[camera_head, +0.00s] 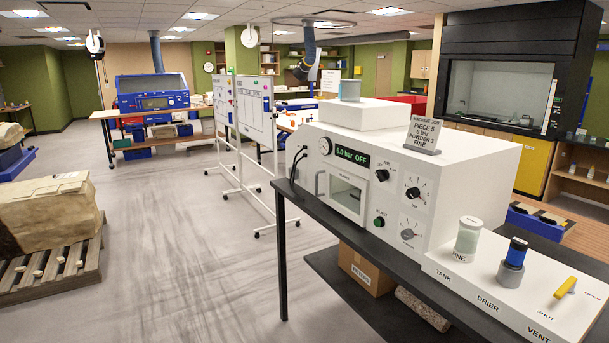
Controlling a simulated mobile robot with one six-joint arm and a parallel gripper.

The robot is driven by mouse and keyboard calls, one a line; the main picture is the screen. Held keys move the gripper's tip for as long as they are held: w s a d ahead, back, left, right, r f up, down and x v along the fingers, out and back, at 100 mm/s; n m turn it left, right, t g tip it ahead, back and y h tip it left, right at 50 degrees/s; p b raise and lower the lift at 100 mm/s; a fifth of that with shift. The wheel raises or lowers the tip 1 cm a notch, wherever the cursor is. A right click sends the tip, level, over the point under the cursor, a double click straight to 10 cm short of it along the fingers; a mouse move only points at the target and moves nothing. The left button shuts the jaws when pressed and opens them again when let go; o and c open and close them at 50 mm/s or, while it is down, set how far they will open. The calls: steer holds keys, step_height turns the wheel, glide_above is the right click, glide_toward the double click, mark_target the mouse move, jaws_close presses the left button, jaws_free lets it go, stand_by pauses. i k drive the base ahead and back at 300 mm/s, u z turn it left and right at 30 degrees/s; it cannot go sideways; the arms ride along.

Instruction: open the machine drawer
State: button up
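The white machine (458,178) stands on a dark table at the right. Its front carries a small panel with a window (345,193) and a tiny label above it, too small to read. This panel looks closed, flush with the front; I cannot tell whether it is the drawer. Above it a display (352,155) reads "6.0 bar OFF". Beside it are dials, a green knob (379,221) and a gauge (325,146). My gripper is not in view.
A white ledge (490,285) at the machine's right holds a jar marked FINE (467,240), a blue-topped cylinder (515,255) and a yellow lever (565,288). A cardboard box (366,268) sits under the table. Open floor (185,250) lies left; whiteboards (255,105) stand behind.

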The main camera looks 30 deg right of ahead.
mark_target(348, 203)
steer(key=u, duration=0.35)
steer(key=i, duration=0.85)
steer(key=u, duration=0.4)
